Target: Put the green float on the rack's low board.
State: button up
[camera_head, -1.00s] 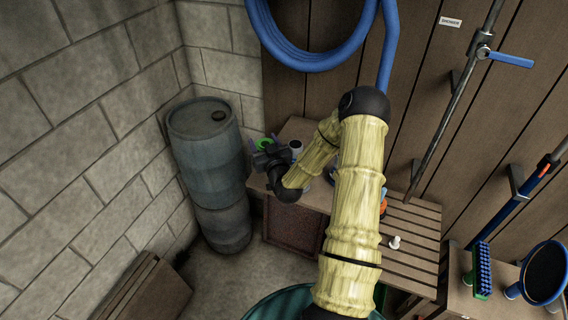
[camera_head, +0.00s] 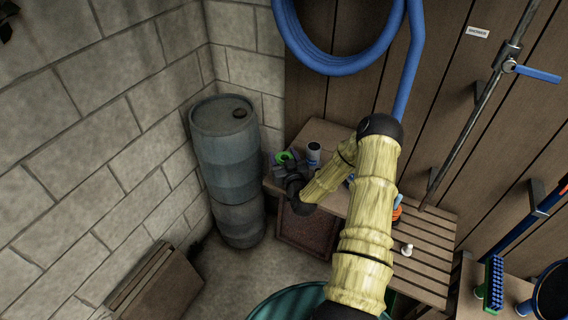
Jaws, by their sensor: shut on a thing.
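The green float (camera_head: 284,157), a small bright green ring-like piece, shows at the far left end of the wooden bench top. My gripper (camera_head: 280,170) is dark and sits right at the float, shut on it. The fingers are small and partly hidden by the wrist, so the exact hold does not show. I cannot tell whether the float touches the bench. I cannot make out for certain which surface is the rack's low board; a slatted wooden top (camera_head: 432,253) lies to the right of my arm.
A blue-grey barrel stack (camera_head: 228,155) stands close on the left. A small white piece (camera_head: 407,249) and an orange item (camera_head: 397,213) sit on the bench. A blue hose (camera_head: 345,62) hangs behind.

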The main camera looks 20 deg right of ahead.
notch_tip(320, 180, down, 3)
jog(key=shift+f+p, duration=0.15)
jog(key=shift+p, duration=0.5)
jog(key=shift+f, duration=0.4)
jog(key=shift+f, duration=0.1)
jog(key=shift+f, duration=0.15)
jog(key=o, duration=1.1)
jog(key=shift+c, duration=0.2)
